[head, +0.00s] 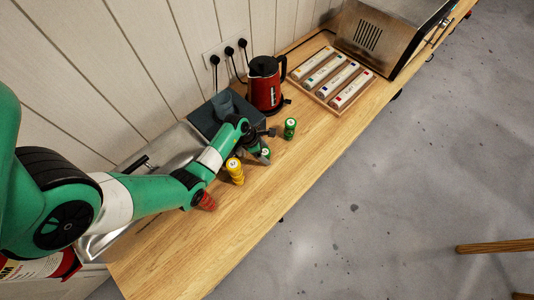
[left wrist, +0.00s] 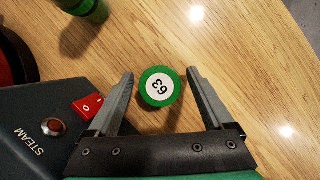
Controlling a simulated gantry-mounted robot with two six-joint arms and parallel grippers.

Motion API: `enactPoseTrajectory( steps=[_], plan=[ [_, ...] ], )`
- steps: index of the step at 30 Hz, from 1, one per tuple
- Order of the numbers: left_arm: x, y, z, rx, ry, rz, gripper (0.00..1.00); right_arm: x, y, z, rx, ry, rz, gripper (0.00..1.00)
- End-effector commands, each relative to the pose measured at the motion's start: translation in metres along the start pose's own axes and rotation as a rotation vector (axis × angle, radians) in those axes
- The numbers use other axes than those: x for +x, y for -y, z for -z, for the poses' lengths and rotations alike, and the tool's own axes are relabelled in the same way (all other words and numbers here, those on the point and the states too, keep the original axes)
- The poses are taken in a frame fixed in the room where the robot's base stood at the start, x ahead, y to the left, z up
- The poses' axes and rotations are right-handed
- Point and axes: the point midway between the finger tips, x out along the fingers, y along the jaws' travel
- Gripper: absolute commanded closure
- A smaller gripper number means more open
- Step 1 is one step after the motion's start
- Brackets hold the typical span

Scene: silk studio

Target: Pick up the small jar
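A small green jar with a white "63" lid (left wrist: 161,87) stands between the two fingers of my left gripper (left wrist: 160,88) in the left wrist view. The fingers are open, with a gap on each side of the jar. In the head view my left gripper (head: 263,146) is over this green jar (head: 266,154), partly hiding it. A second green jar (head: 290,128) stands a little farther along the table and shows at the top left of the left wrist view (left wrist: 88,8). A yellow jar (head: 235,170) and a red one (head: 208,203) stand nearer. My right gripper is not in view.
A dark steam device (left wrist: 45,115) with a red switch is close beside my left gripper. A red kettle (head: 265,85) stands behind, and a wooden tray (head: 325,98) of labelled rolls lies farther right. The wooden table's (head: 225,225) front strip is clear.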

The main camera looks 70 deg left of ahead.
Motion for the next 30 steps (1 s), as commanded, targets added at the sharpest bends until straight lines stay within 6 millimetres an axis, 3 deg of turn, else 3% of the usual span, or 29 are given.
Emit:
enactPoseTrajectory(
  steps=[2, 13, 25, 30],
  plan=[
    [0.000, 0.000, 0.000, 0.000, 0.000, 0.000, 0.32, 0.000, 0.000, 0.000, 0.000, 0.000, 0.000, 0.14],
    [0.000, 0.000, -0.001, 0.001, 0.000, 0.000, 0.98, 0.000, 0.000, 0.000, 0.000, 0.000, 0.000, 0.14],
    [-0.005, 0.000, -0.003, 0.001, 0.001, 0.000, 1.00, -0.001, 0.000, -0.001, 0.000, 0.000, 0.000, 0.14],
    [-0.025, -0.001, -0.012, 0.002, 0.004, -0.004, 1.00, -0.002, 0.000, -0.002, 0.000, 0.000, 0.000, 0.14]
  ],
)
